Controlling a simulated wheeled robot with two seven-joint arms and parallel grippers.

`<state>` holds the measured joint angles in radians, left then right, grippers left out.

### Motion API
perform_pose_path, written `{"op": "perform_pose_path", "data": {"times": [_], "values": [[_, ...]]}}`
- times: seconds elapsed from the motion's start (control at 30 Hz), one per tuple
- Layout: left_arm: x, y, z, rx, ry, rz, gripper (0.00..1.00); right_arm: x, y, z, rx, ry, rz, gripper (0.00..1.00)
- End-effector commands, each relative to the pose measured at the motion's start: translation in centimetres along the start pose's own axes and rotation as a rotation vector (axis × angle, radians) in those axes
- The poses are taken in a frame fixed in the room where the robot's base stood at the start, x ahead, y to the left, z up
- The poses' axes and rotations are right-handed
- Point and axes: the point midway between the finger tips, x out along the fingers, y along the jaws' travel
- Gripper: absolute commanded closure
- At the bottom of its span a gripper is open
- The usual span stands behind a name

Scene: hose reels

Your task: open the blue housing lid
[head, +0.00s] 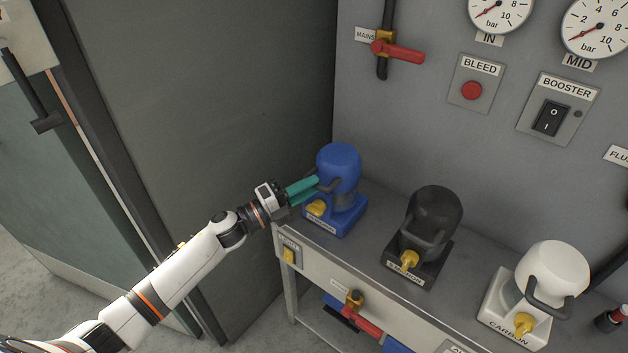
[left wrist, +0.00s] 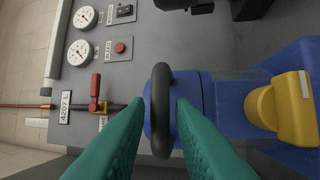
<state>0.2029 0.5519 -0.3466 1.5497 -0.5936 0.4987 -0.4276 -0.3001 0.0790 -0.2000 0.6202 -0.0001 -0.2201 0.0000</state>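The blue housing (head: 350,218) stands at the left end of the bench. Its rounded blue lid (head: 338,162) sits down on the body. A dark curved handle (head: 331,186) sticks out from the lid's front left, and a yellow latch (head: 316,208) is on the base. My left gripper (head: 316,186) reaches the handle from the left. In the left wrist view its two teal fingers (left wrist: 160,112) are apart, with the black handle (left wrist: 161,75) between their tips and small gaps visible on both sides. The blue lid shows behind the handle. My right gripper is not in view.
A black housing (head: 432,225) and a white housing (head: 550,275) stand to the right on the same bench (head: 375,257). The grey panel behind carries a red-handled mains valve (head: 400,52), switches and gauges. A dark wall (head: 235,110) is close on the left.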

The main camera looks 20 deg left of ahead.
Motion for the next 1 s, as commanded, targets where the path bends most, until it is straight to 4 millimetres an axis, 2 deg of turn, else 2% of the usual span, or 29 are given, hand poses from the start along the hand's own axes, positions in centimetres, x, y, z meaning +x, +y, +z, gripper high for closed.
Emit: {"op": "perform_pose_path", "data": {"times": [0.1, 0.2, 0.47, 0.5, 0.63, 1.0], "values": [[1.3, 0.1, 0.0, -0.001, 0.000, 0.001, 0.78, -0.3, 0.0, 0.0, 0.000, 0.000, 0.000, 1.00], [1.7, 0.0, 0.0, -0.002, 0.000, 0.000, 0.78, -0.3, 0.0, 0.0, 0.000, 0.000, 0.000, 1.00], [1.9, 0.0, 0.0, -0.001, 0.000, 0.000, 0.78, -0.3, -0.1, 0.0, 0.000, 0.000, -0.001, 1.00], [1.9, 0.0, 0.0, -0.001, 0.000, 0.000, 0.80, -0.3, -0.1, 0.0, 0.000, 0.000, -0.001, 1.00], [1.9, -0.1, 0.0, -0.001, 0.000, -0.001, 1.00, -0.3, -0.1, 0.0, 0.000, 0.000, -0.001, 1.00], [1.9, 0.3, 0.0, -0.004, 0.000, -0.010, 1.00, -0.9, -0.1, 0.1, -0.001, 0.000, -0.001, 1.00]]}}
